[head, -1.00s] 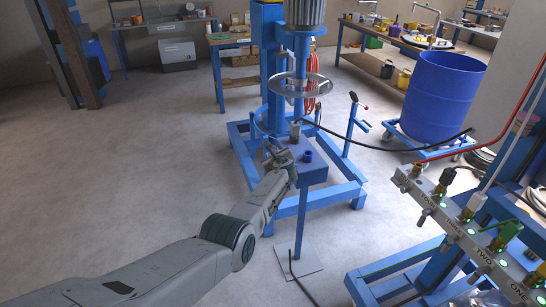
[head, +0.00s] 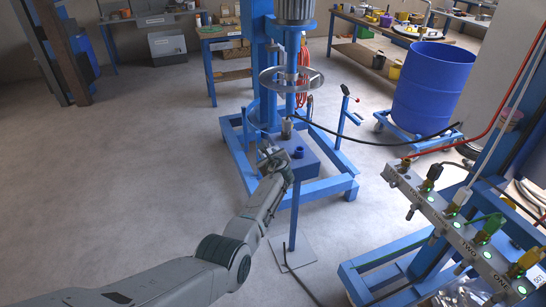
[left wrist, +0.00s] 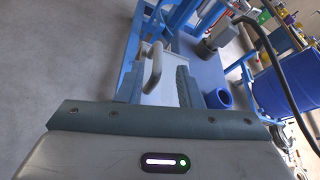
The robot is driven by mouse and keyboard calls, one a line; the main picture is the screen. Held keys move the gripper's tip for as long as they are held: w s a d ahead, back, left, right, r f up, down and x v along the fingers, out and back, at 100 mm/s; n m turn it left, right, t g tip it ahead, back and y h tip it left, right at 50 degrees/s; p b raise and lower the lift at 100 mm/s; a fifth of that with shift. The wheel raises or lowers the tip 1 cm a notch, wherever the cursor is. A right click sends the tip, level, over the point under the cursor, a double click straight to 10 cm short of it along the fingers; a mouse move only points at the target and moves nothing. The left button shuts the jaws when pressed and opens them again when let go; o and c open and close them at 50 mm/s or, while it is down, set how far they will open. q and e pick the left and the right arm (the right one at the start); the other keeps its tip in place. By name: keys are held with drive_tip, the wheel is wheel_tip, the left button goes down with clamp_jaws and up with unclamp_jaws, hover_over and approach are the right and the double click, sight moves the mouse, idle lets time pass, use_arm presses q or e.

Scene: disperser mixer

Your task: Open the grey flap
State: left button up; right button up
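A pale grey flap (left wrist: 157,92) with a curved grey handle (left wrist: 153,66) shows in the left wrist view, beside the top of a blue box (left wrist: 209,72). My left gripper (left wrist: 157,84) is open, with its two fingers apart on either side of the flap and the handle between or just beyond their tips. I cannot tell whether they touch it. In the head view my left gripper (head: 269,156) is at the left side of the blue box (head: 304,167) and hides the flap. My right gripper is not in view.
The box stands on a blue post before the mixer frame (head: 325,186). A blue round knob (left wrist: 219,98) and a black cable (head: 365,141) are close by. A valve panel (head: 455,235) stands at right, and a blue drum (head: 432,88) behind. The floor at left is clear.

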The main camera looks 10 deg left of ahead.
use_arm(q)
drive_tip(key=p+v, duration=0.1)
drive_tip(key=v, duration=0.6)
drive_tip(key=shift+d, duration=0.1)
drive_tip(key=s+a+f+n+g+h+b, duration=0.15)
drive_tip(key=s+f+n, duration=0.25)
drive_tip(key=s+f, duration=0.75)
drive_tip(key=s+a+f+n+g+h+b, duration=0.1)
drive_tip(key=s+f+n+g, duration=0.2)
drive_tip(key=s+f, duration=0.85)
drive_tip(key=s+a+f+n+g+h+b, duration=0.15)
drive_tip(key=s+f+n, duration=0.3)
drive_tip(key=f, duration=1.35)
drive_tip(key=s+a+f+n+g+b, duration=0.1)
drive_tip(key=s+a+f+n, duration=0.2)
drive_tip(key=s, duration=1.2)
drive_tip(key=s+a+f+n+g+b, duration=0.1)
drive_tip(key=s+f+n, duration=0.5)
drive_tip(key=s, duration=1)
drive_tip(key=s+a+f+n+g+h+b, duration=0.1)
drive_tip(key=s+a+f+n+g, duration=0.2)
drive_tip(key=s+f, duration=0.7)
drive_tip(key=s+a+n, duration=0.2)
drive_tip(key=s, duration=0.3)
drive_tip(key=shift+s, duration=0.35)
